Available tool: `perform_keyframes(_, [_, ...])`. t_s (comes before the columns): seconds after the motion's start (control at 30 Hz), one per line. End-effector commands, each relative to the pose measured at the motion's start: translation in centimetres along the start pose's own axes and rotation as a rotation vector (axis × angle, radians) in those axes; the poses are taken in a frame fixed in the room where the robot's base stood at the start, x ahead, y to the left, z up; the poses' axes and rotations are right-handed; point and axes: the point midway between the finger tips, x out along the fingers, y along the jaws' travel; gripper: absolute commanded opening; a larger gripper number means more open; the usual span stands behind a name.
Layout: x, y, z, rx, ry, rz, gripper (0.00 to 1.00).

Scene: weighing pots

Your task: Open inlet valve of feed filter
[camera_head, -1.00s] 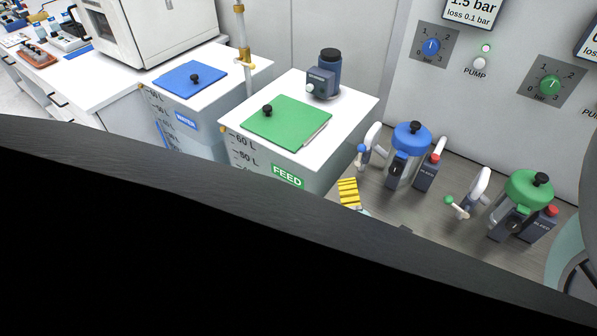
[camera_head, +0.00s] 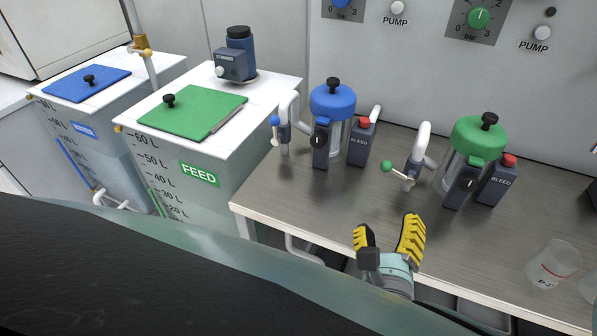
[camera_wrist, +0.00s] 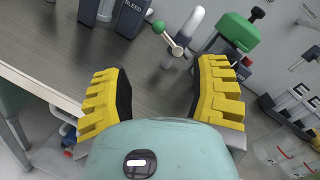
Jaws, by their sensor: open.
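The feed filter (camera_head: 480,139) has a green cap and a clear body and stands on the bench at the right. Its inlet valve (camera_head: 408,178) is left of it, below a white bent pipe. The valve lever ends in a green knob (camera_head: 387,167) that points left and slightly up. In the wrist view the green knob (camera_wrist: 158,27) and the green cap (camera_wrist: 238,30) show at the top. My gripper (camera_head: 388,231) has yellow fingers, open and empty, at the bench's front edge, nearer than the valve. In the wrist view the knob lies beyond the gap between the fingers (camera_wrist: 163,70).
A blue-capped filter (camera_head: 332,105) with a blue-knobbed valve (camera_head: 278,124) stands left of the feed filter. A dark bleed block with a red button (camera_head: 509,160) adjoins the feed filter. The FEED tank (camera_head: 199,172) is at the left. A beaker (camera_head: 554,264) stands at the right front.

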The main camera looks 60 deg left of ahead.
Motion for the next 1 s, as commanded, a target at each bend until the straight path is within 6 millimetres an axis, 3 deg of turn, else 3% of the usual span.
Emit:
perform_keyframes(0.57, [4.9,-0.3,0.1,0.004,0.004,-0.008,0.60])
perform_keyframes(1.0, [11.7,-0.2,0.0,0.003,0.003,-0.004,0.60])
